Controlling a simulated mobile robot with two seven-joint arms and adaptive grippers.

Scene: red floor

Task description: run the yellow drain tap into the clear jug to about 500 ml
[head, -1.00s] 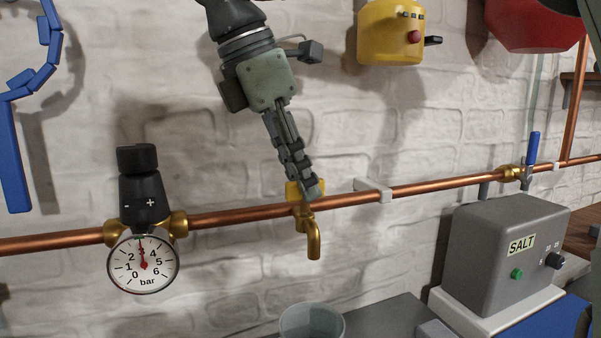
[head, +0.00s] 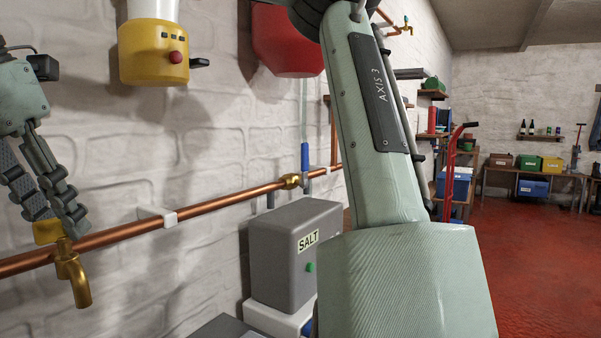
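The yellow drain tap (head: 72,272) is on the copper pipe at the lower left of the head view, with its spout bent downward. Its yellow handle (head: 46,231) is at the top, partly behind my fingers. The clear jug is out of view, and no water shows at the spout.
The copper pipe (head: 215,202) runs along the white wall to a blue-handled valve (head: 305,160). A grey SALT box (head: 285,255) stands below it. A yellow unit (head: 153,52) and a red vessel (head: 287,40) hang above. My own arm fills the middle. Red floor (head: 535,260) is open at right.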

